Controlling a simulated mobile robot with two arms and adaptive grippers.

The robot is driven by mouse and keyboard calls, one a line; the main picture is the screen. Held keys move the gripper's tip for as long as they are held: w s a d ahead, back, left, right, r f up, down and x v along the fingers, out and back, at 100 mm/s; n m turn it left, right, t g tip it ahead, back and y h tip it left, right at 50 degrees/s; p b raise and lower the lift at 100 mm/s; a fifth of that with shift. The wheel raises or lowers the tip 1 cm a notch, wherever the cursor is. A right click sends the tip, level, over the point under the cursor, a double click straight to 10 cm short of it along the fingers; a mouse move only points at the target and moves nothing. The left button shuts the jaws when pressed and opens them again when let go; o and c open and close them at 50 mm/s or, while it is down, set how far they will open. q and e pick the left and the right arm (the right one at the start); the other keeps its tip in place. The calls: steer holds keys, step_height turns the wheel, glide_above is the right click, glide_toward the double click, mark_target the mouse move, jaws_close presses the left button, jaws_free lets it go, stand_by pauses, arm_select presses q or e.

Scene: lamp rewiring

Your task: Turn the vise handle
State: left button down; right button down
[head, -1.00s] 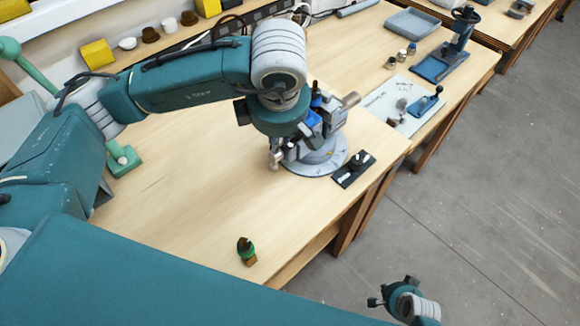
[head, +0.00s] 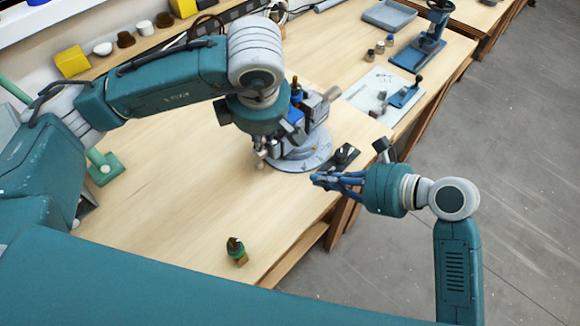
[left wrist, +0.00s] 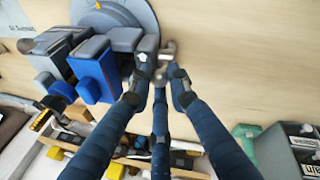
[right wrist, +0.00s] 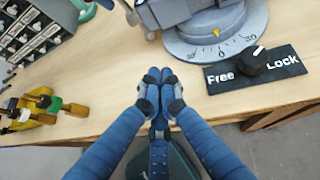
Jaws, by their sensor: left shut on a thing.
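The vise has a grey and blue body (head: 312,112) on a round grey base with a degree scale (head: 305,162); the body also shows in the left wrist view (left wrist: 97,75). My left gripper (left wrist: 164,78) is shut on the silver vise handle (left wrist: 168,47), whose end shows between and above the fingertips. In the head view my left wrist hides part of the vise, and the handle end (head: 260,160) shows below it. My right gripper (right wrist: 159,80) is shut and empty, in front of the base and the Free/Lock panel (right wrist: 255,69).
The panel's black knob (right wrist: 254,62) sits between the words Free and Lock. A small green and brown part (head: 236,250) lies near the table's front edge. A pale mat (head: 385,95) with small tools lies beyond the vise.

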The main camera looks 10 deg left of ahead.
glide_toward(273, 173)
steer(key=x, duration=0.4)
steer(key=a, duration=0.1)
steer(key=w+a, duration=0.1)
steer(key=a, duration=0.1)
steer(key=shift+w, duration=0.1)
steer(key=shift+w+a, duration=0.1)
steer(key=shift+a, duration=0.3)
arm_select(q)
steer(key=shift+s, duration=0.1)
arm_select(e)
steer(key=shift+w+a+f, duration=0.1)
steer(key=shift+w+a, duration=0.1)
steer(key=shift+a, duration=0.3)
arm_select(q)
steer(key=c, duration=1.6)
jaws_free()
arm_select(e)
steer(key=shift+s, duration=0.1)
